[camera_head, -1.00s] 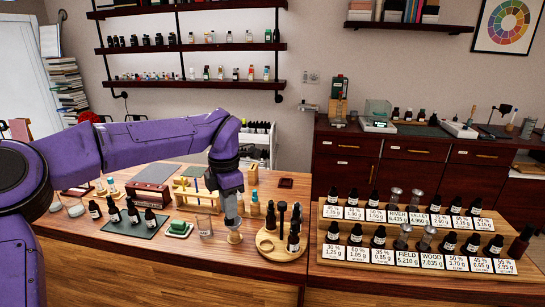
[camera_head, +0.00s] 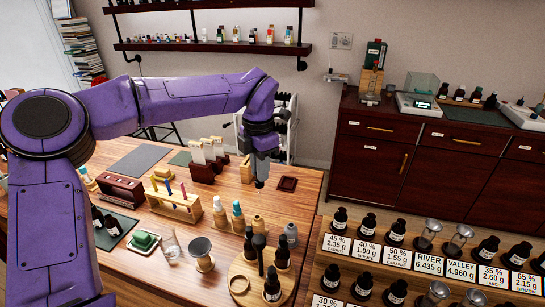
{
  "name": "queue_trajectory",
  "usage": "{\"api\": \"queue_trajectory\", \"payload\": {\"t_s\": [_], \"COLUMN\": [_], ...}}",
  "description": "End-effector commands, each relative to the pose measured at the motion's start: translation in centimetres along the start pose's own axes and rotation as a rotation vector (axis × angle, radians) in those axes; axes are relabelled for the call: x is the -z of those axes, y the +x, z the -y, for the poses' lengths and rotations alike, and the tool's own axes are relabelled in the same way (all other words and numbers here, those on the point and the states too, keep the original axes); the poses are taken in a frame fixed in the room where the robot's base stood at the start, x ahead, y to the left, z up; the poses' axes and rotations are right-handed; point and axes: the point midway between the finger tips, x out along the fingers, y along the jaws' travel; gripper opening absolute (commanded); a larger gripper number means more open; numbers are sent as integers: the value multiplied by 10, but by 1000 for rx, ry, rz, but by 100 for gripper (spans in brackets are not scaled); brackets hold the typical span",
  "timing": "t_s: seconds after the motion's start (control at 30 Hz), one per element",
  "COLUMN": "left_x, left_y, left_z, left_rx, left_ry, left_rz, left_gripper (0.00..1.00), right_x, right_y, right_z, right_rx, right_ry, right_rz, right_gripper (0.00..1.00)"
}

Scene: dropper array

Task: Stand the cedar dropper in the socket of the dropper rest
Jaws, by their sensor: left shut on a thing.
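My left gripper (camera_head: 260,180) points down over the back of the wooden bench, left of a small dark red-brown square block (camera_head: 288,184). It is shut on a small, thin, pale thing, mostly hidden by the fingers, that looks like the cedar dropper; no label on it can be read. The dark block is low and may be the dropper rest; I cannot make out its socket. The gripper is beside the block, not over it. My right gripper is not in view.
Several dropper bottles (camera_head: 238,217) stand in front of the gripper, with a metal hourglass-shaped cup (camera_head: 201,254) and a round wooden tray (camera_head: 240,270) nearer. A wooden rack (camera_head: 175,207) is at the left. A tiered board of labelled bottles (camera_head: 345,245) fills the right.

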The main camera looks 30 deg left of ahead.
Motion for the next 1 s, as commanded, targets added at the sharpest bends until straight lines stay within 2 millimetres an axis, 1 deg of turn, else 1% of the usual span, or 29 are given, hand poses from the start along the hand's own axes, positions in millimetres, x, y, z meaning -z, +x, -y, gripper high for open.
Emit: {"api": "queue_trajectory", "payload": {"t_s": [0.1, 0.23, 0.33, 0.47, 0.5, 0.7, 0.8, 1.0], "left_x": [8, 12, 8, -2, -3, -6, -6, -6], "left_y": [-3, -5, -4, -4, 7, 33, 38, 38], "left_z": [3, 4, 2, -1, -1, -2, -2, -2], "left_rx": [-3, -4, -2, 2, 2, 4, 2, 1], "left_ry": [-1, -1, -2, 2, 2, 5, 5, 5], "left_rz": [9, 12, 7, 0, -1, -5, -3, -2], "left_gripper": [9, 9, 9, 9, 9, 9, 9, 9], "right_x": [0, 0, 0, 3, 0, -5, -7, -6], "right_y": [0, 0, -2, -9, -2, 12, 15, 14], "right_z": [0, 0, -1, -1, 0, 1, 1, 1], "right_rx": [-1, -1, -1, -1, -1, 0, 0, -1], "right_ry": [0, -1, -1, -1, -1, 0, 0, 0], "right_rz": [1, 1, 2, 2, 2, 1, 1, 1], "right_gripper": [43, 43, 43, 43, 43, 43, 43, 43]}}
